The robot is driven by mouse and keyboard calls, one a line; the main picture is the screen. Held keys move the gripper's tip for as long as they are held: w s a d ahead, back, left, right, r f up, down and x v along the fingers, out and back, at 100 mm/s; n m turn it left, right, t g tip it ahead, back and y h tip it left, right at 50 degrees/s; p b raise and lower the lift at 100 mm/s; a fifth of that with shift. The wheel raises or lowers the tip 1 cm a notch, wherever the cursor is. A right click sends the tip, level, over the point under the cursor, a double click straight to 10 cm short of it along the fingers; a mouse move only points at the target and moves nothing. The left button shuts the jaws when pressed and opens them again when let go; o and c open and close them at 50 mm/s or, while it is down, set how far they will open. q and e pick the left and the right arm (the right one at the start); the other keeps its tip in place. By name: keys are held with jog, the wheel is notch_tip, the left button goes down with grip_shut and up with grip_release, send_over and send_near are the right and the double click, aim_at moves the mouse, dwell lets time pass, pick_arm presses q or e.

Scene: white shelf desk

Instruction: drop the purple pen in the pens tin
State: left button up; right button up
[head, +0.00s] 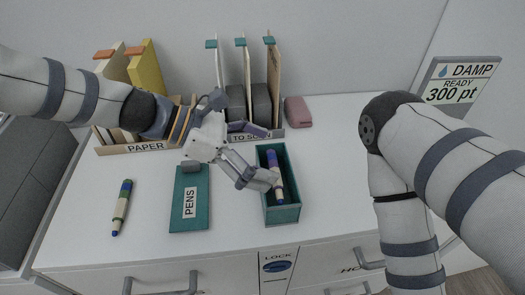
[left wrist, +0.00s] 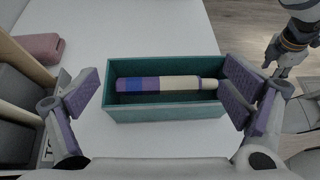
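The pens tin is an open teal box (head: 295,214) on the desk, and it also shows in the left wrist view (left wrist: 165,111). A pen with a blue and purple end and a cream body (left wrist: 178,84) lies lengthwise inside it; in the head view this pen (head: 273,162) is partly behind my gripper. The teal lid marked PENS (head: 190,202) lies flat on the desk to the left. My left gripper (head: 256,153) is over the tin, its fingers wide apart with nothing between them. My right gripper (left wrist: 283,52) shows small in the left wrist view; its opening is unclear.
A cream, green and blue pen (head: 122,207) lies on the desk left of the lid. Behind stand the PAPER tray (head: 146,147) and the TO SCAN rack (head: 250,136) with folders. A pink case (head: 298,112) is beside the rack. The desk right of the tin is clear.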

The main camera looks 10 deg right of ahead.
pick_arm(q)
jog(key=shift+a, duration=0.1)
jog(key=v, duration=1.2)
jog(key=shift+f, duration=0.1)
